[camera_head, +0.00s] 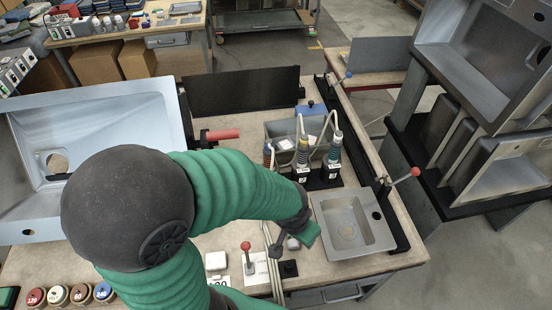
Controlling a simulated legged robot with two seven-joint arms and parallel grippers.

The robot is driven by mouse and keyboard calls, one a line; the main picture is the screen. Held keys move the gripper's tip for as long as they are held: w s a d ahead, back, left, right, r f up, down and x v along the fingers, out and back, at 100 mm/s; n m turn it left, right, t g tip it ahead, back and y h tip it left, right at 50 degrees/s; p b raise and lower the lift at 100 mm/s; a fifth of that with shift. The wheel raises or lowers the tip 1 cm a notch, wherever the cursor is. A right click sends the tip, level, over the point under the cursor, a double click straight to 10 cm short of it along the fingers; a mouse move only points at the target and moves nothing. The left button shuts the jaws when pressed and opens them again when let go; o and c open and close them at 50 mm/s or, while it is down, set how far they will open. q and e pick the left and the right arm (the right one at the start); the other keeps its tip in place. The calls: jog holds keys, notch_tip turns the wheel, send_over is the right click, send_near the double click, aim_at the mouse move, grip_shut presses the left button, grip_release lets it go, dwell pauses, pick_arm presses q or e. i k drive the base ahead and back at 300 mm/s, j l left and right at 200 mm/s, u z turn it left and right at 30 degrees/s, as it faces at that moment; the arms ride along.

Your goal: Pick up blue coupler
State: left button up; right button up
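The left one (302,158) looks grey and dark. My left arm, in a green sleeve, reaches across the bench. Its gripper (294,236) is low, in front of the holders and left of the small grey sink. Its fingers are small and partly hidden, so whether they are open is unclear. My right gripper is not in view.
A small grey sink (352,223) sits at the bench's right, beside a clamp with a red knob (415,172). A large sink (100,125) is at left. A grey bin (283,128) stands behind the holders. Numbered round discs (57,295) are at lower left.

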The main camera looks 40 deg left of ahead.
aim_at(268, 143)
jog(key=u, duration=1.35)
